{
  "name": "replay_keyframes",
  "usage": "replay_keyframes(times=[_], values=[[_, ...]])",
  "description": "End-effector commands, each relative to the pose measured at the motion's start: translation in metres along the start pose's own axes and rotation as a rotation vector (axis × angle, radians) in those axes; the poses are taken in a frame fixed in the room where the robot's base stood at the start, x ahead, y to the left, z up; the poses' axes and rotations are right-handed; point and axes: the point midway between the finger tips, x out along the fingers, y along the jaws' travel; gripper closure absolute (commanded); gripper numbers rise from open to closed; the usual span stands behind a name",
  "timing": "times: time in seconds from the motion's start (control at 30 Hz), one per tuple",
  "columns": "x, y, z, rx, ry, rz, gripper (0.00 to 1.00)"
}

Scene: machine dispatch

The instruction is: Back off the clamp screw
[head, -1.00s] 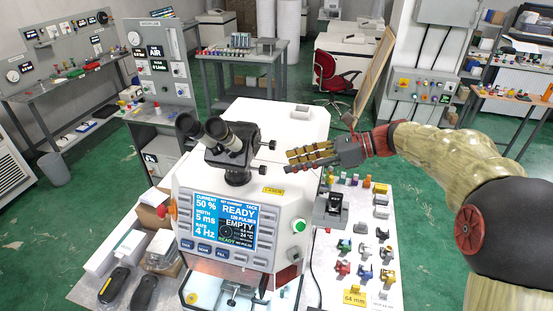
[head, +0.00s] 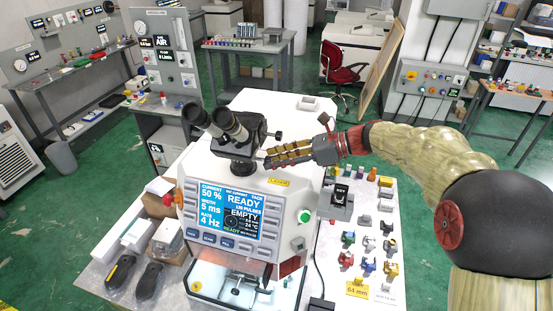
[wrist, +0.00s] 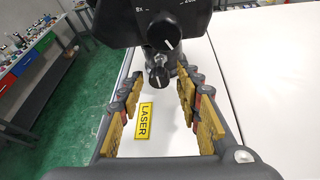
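The microscope (head: 236,137) stands on top of the white laser welder, its black head on a short post. Two dark knobs with white pointer lines show in the wrist view: a larger upper knob (wrist: 167,29) on the head and a smaller lower knob (wrist: 158,76) at the post. The lower one looks like the clamp screw. My gripper (wrist: 160,84) is open, its yellow-padded fingers on either side of the lower knob, with no clear contact. In the head view my gripper (head: 269,160) is at the right of the post, its fingertips partly hiding that knob.
A yellow LASER label (wrist: 145,121) lies on the white housing below my fingers. The welder's screen (head: 229,210) reads READY and EMPTY. A key switch box (head: 338,199) and several small coloured parts stand to the right on the bench.

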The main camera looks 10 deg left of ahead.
Motion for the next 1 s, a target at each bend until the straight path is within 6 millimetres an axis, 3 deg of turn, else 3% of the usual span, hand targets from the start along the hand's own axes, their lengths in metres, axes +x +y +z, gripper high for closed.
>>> replay_keyframes(times=[0.57, 1.0], values=[[-0.0003, -0.0001, 0.0001, 0.0, 0.0, -0.001, 1.0], [0.0001, 0.0003, -0.0008, -0.054, 0.004, -0.024, 1.0]])
